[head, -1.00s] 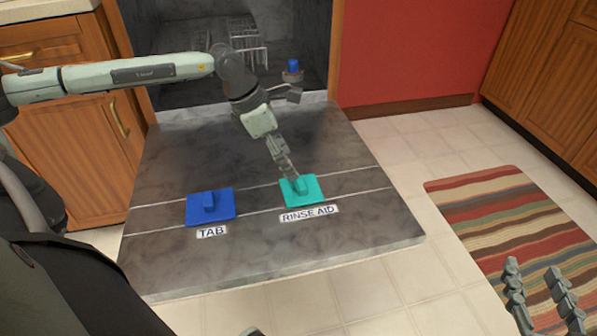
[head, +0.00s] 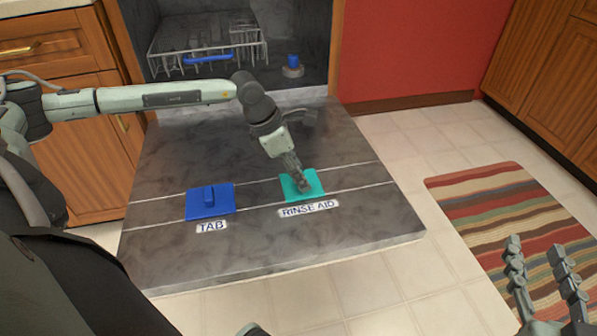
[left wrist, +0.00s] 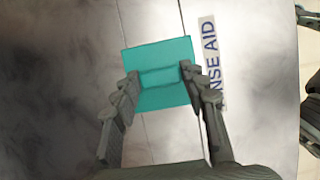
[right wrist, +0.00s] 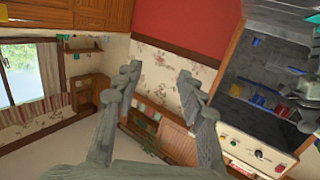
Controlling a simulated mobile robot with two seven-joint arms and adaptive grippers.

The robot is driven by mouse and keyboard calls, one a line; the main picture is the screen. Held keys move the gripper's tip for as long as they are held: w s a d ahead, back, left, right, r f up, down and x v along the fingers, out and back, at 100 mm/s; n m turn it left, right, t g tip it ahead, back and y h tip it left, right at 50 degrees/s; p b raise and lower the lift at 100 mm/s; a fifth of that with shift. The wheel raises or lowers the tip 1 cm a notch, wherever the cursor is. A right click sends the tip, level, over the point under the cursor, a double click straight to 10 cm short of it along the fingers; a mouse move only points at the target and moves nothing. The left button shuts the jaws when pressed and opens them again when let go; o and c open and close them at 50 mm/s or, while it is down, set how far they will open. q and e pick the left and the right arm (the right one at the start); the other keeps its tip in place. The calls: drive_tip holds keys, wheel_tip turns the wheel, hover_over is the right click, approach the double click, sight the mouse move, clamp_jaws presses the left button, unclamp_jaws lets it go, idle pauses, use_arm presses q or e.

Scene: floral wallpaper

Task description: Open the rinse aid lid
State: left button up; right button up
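The teal rinse aid lid (head: 315,179) lies flat and closed on the opened dishwasher door (head: 300,245), above the "RINSE AID" label (head: 308,208). My left gripper (head: 301,187) is down over the lid, hiding most of its raised handle in the head view. In the left wrist view, the lid (left wrist: 158,54) and its handle (left wrist: 160,76) show between the spread fingers (left wrist: 161,73). One fingertip is near each end of the handle; contact is unclear. My right gripper (head: 535,242) is open and empty at the lower right, over the floor side.
A blue lid (head: 210,212) with a "TAB" label (head: 211,227) lies left of the teal lid. The dishwasher rack (head: 205,48) and a blue-topped part (head: 292,66) are inside behind. A striped rug (head: 480,205) lies right; floor around it is clear.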

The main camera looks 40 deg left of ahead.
use_arm(q)
clamp_jaws()
drive_tip(key=shift+w+d, duration=0.2)
drive_tip(key=shift+w, duration=0.05)
drive_tip(key=w+d, duration=0.2)
drive_tip(key=w+d+b, duration=0.1)
drive_tip(key=w, duration=0.1)
drive_tip(key=shift+w+d, duration=0.2)
drive_tip(key=shift+d, duration=0.2)
drive_tip(key=shift+w+d, duration=0.1)
drive_tip(key=shift+w, duration=0.05)
use_arm(e)
wheel_tip(320, 180, up, 6)
drive_tip(key=a+t+y, duration=0.2)
drive_tip(key=shift+s+t, duration=0.3)
drive_tip(key=shift+s, duration=0.15)
drive_tip(key=shift+a+f, duration=0.1)
use_arm(q)
drive_tip(key=o, duration=0.6)
unclamp_jaws()
drive_tip(key=shift+o, duration=0.2)
